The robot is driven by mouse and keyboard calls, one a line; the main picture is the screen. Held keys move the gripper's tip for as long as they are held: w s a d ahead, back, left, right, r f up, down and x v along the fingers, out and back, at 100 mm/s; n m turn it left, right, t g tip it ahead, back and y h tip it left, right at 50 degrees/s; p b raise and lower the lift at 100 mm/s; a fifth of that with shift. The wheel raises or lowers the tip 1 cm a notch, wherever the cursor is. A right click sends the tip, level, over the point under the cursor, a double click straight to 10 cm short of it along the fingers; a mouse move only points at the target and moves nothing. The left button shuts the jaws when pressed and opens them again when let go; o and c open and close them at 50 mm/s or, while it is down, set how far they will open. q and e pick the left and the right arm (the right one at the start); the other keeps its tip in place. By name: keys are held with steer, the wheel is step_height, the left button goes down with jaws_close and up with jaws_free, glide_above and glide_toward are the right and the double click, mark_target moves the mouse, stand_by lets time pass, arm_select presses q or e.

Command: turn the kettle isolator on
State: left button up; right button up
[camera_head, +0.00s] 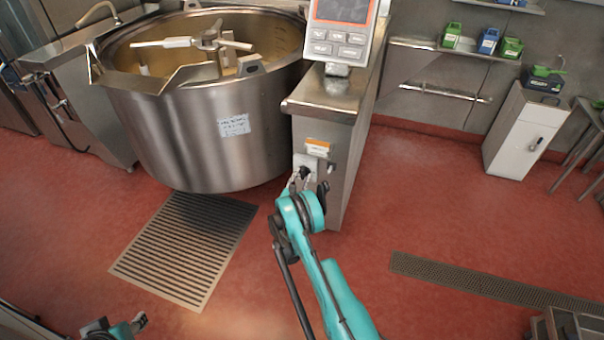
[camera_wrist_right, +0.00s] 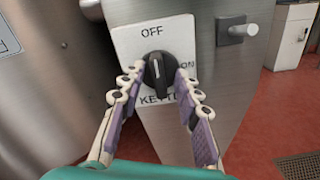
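The kettle isolator is a black rotary knob (camera_wrist_right: 158,73) on a white plate (camera_wrist_right: 128,42) marked OFF at the top, ON at the right and KETTLE below, partly covered. The knob's grip stands roughly upright, with a pale mark towards OFF. In the head view the plate (camera_head: 299,160) is on the end of the steel pillar. My right gripper (camera_wrist_right: 160,76) is open, with one finger on each side of the knob; I cannot tell whether they touch it. It also shows in the head view (camera_head: 306,179). My left gripper (camera_head: 140,320) is low at the left, its opening unclear.
The large steel kettle (camera_head: 190,130) stands left of the pillar (camera_head: 335,110), which carries a control panel (camera_head: 342,30). A steel peg (camera_wrist_right: 243,31) sticks out right of the isolator plate.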

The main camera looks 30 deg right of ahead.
steer(key=shift+s+a+r, duration=0.1)
steer(key=shift+s+r, duration=0.05)
jaws_close()
steer(key=shift+m, duration=0.4)
steer(key=m, duration=1.2)
steer(key=shift+s+f+m, duration=0.1)
steer(key=shift+f+m, duration=0.15)
steer(key=shift+m, duration=0.15)
jaws_free()
